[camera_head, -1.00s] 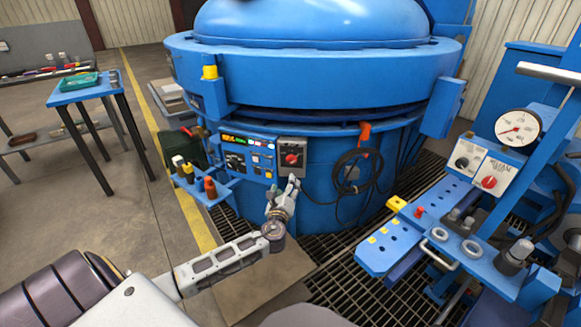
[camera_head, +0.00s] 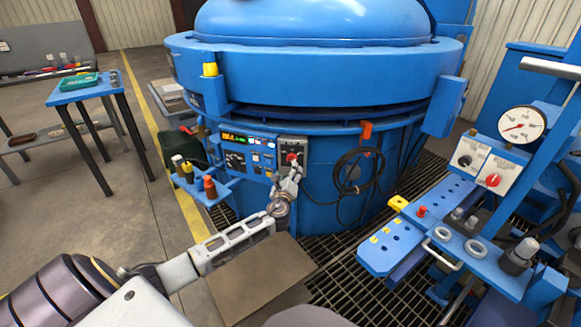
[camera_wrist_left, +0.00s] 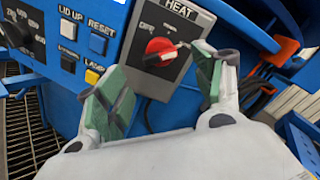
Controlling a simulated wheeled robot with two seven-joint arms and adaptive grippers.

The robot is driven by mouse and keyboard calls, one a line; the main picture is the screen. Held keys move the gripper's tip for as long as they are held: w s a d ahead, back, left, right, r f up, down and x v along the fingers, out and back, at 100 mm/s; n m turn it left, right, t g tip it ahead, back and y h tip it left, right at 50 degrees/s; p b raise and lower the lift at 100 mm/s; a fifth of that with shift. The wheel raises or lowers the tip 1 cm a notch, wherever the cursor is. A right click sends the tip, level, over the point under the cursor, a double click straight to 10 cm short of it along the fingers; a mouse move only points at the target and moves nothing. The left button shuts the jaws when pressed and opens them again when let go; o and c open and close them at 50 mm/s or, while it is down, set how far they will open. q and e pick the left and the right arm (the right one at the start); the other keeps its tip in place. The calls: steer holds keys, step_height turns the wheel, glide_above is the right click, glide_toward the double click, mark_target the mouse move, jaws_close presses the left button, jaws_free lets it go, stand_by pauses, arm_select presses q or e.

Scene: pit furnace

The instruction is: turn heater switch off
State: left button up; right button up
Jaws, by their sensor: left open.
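The heater switch is a red rotary knob (camera_wrist_left: 161,51) on a grey plate marked HEAT (camera_wrist_left: 178,22), on the front of the blue furnace (camera_head: 310,75). In the head view the knob (camera_head: 291,157) sits just above the left gripper's fingertips. My left gripper (camera_head: 294,172) is open and empty. In the wrist view its two green-padded fingers (camera_wrist_left: 160,86) stand either side of the knob's lower part, apart from each other. I cannot tell whether a finger touches the knob. My right gripper is not in view.
Left of the heat plate is a control panel (camera_head: 248,153) with a display, LID UP, RESET and LAMP buttons and another dial. A black cable coil (camera_head: 356,172) hangs to the right on an orange hook (camera_head: 366,130). A blue bench with a gauge (camera_head: 522,124) stands at the right.

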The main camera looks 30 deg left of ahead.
mark_target(291, 162)
arm_select(q)
steer(key=shift+b+x, duration=0.35)
steer(key=shift+x, duration=0.8)
steer(key=shift+w+a, duration=0.2)
steer(key=shift+w, duration=0.4)
steer(key=shift+b+x, duration=0.5)
steer(key=shift+x, duration=0.7)
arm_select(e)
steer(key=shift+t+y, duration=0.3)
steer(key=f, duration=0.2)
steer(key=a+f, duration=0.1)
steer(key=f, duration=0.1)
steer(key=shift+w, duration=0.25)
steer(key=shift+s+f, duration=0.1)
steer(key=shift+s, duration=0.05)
arm_select(q)
steer(key=c, duration=1)
